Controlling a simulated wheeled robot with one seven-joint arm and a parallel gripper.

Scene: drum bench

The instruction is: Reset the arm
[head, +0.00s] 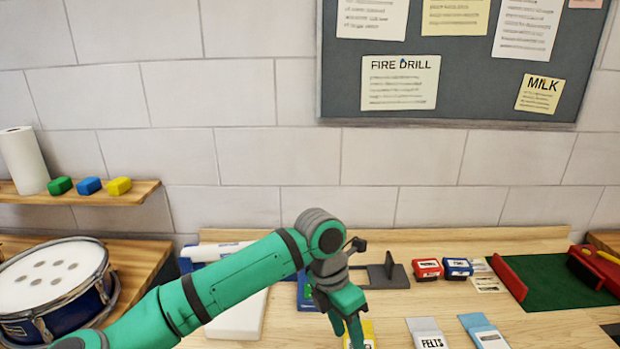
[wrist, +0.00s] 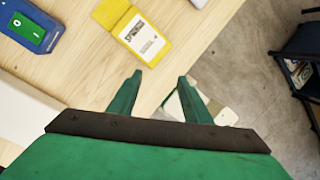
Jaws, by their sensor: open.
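My green arm reaches in from the lower left of the head view and bends down over the wooden bench (head: 390,308). My gripper (head: 352,338) points down near the front of the bench, close to a yellow packet (head: 369,333) that it partly hides. In the wrist view my gripper (wrist: 161,80) is open, its two green fingers apart with nothing between them. The yellow packet (wrist: 128,28), with a white printed label, lies beyond the fingertips, apart from them.
A felts packet (head: 426,333) and a light blue packet (head: 485,332) lie to the right. Behind them are a red box (head: 427,268), a blue box (head: 457,268) and a green mat (head: 555,285). A drum (head: 50,280) stands left. The wrist view shows the bench edge and floor (wrist: 245,65).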

